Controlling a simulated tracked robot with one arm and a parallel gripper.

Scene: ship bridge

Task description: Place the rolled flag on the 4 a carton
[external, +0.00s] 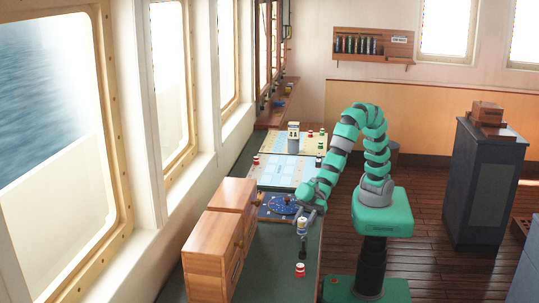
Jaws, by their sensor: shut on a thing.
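My gripper (304,216) is over the near part of the long counter by the windows, pointing down. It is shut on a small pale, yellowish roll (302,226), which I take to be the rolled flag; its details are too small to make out. A small upright grey and pale box (293,138) stands on the charts farther back. It may be the 4 a carton, but I cannot read any label. My gripper is well in front of this box.
Red-and-white small items (300,270) stand on the counter, with others around the charts (283,172). A blue round-dial chart (278,208) lies beside my gripper. Wooden cabinets (220,240) stand to the left. A dark pedestal (485,180) stands on the floor at right.

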